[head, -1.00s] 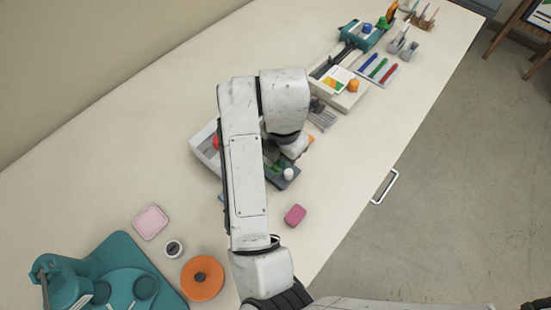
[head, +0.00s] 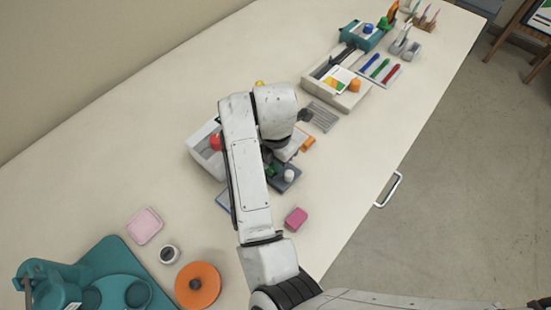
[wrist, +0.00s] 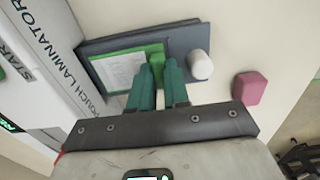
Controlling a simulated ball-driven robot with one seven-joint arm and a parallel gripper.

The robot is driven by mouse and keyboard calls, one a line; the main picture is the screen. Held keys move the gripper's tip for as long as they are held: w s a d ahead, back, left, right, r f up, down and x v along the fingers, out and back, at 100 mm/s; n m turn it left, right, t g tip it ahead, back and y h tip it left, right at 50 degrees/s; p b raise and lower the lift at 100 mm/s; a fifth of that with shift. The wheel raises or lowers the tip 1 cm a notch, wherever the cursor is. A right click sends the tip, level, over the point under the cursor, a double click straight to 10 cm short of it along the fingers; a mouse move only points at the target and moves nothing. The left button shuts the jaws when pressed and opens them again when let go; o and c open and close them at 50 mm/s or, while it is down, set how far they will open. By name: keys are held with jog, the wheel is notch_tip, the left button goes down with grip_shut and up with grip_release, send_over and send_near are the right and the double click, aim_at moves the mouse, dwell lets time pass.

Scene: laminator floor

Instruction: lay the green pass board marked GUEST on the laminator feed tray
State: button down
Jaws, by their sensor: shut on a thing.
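My gripper (wrist: 157,72) is shut, its two teal fingers pinching the edge of a green board (wrist: 124,69) with a white printed face. The marking is too small to read. The board lies over, or just above, a dark grey tray (wrist: 88,48); I cannot tell whether they touch. The tray also shows in the head view (head: 284,185), partly behind my arm. The white laminator (wrist: 52,50), lettered POUCH LAMINATOR, is left of the board in the wrist view. In the head view the laminator (head: 198,165) is left of my arm, and my fingers are hidden.
An orange disc (head: 198,286) and teal machine (head: 60,285) are at lower left. The bench's middle left is bare.

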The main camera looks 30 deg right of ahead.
jog(key=shift+f, duration=0.1)
jog(key=c, duration=1.1)
grip_release()
notch_tip(320, 180, up, 12)
jog(key=p, duration=0.3)
jog(key=shift+p, duration=0.35)
